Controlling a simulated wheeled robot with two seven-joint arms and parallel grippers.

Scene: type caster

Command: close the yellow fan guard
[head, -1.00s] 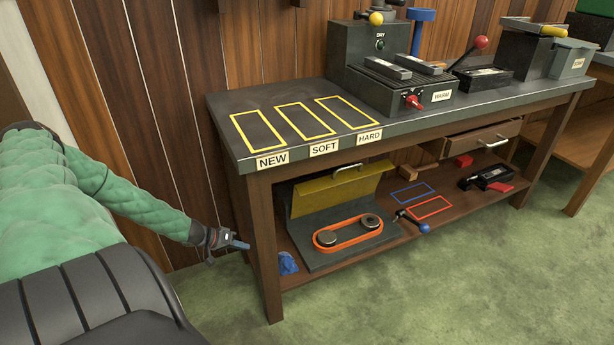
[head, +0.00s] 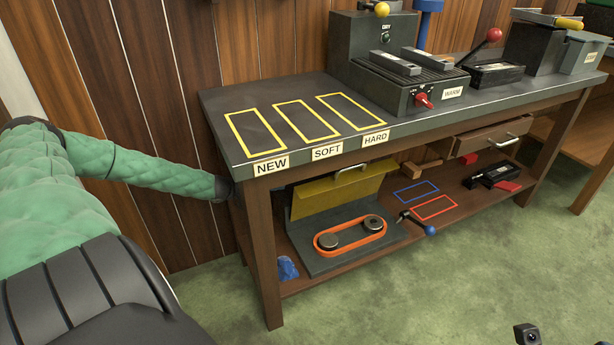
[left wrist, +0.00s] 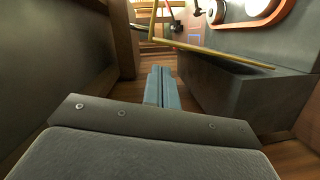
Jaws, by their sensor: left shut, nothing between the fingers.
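The yellow fan guard (head: 335,198) stands raised and tilted back at the rear of a grey belt unit (head: 325,262) on the bench's lower shelf. Its metal handle (head: 350,166) is at the top edge. The orange belt (head: 350,236) and two pulleys lie uncovered in front of it. In the left wrist view, the guard shows as a thin yellow edge (left wrist: 215,53) beyond my fingers. My left gripper (left wrist: 161,82) is shut and empty, low beside the grey unit and apart from the guard. In the head view, the bench's left end hides it.
The bench leg (head: 262,255) and tabletop (head: 222,104) crowd my left arm. A blue crumpled thing (head: 287,268) lies on the shelf's left end. A blue-knobbed lever (head: 430,230) and outlined rectangles are right of the unit. A small dark part (head: 527,335) shows at bottom right.

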